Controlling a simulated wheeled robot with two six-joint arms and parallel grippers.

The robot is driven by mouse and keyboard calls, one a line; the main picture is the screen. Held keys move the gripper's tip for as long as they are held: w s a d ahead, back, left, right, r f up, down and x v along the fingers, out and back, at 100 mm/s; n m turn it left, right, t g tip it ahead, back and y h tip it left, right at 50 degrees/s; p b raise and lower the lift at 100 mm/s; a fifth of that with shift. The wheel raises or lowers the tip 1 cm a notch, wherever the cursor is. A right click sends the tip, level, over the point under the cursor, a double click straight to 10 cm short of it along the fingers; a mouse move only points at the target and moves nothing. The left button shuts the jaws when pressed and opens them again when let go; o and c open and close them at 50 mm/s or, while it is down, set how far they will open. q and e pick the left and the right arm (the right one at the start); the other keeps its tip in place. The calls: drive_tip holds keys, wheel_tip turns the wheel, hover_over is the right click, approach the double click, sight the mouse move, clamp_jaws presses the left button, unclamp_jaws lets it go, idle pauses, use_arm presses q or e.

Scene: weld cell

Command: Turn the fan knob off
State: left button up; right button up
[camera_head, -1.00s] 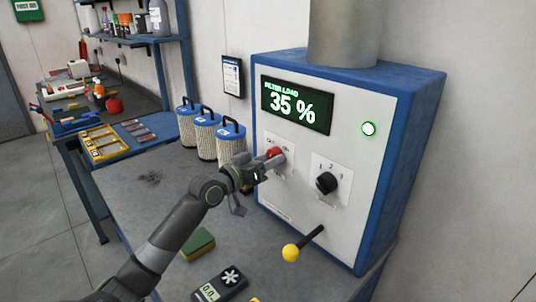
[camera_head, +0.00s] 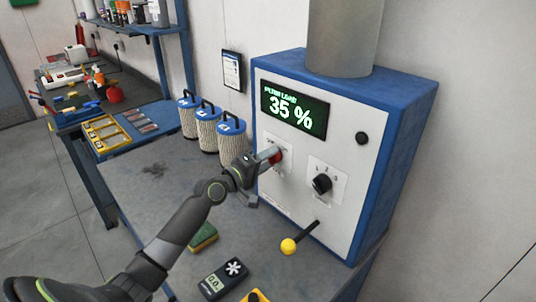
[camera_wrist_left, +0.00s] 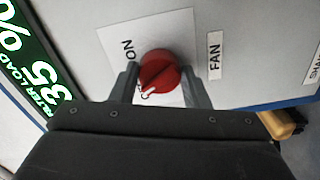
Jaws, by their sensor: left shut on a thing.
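The red fan knob (camera_head: 276,157) is on the front of the blue and white control cabinet (camera_head: 343,150). My left gripper (camera_head: 268,155) is at the knob, shut on it. In the left wrist view the two fingers (camera_wrist_left: 160,82) stand on either side of the red knob (camera_wrist_left: 160,66). The knob's white mark points down and left, away from the "ON" label (camera_wrist_left: 128,50), toward a label partly hidden by a finger. The "FAN" label (camera_wrist_left: 214,56) is beside it. The round indicator light (camera_head: 362,138) on the cabinet is dark. My right gripper is out of view.
A black selector knob (camera_head: 321,184) and a yellow-tipped lever (camera_head: 290,245) are right of and below the red knob. Filter canisters (camera_head: 208,130), a sponge (camera_head: 203,238) and a handheld meter (camera_head: 223,279) are on the bench. The display (camera_head: 294,110) reads 35 %.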

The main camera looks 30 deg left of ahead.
use_arm(q)
drive_tip(key=shift+n+p, duration=0.75)
drive_tip(key=shift+n, duration=0.85)
drive_tip(key=o, duration=1)
drive_tip(key=shift+s+a, duration=0.1)
drive_tip(key=shift+b+v, duration=1.1)
drive_tip(key=shift+v, duration=7.5)
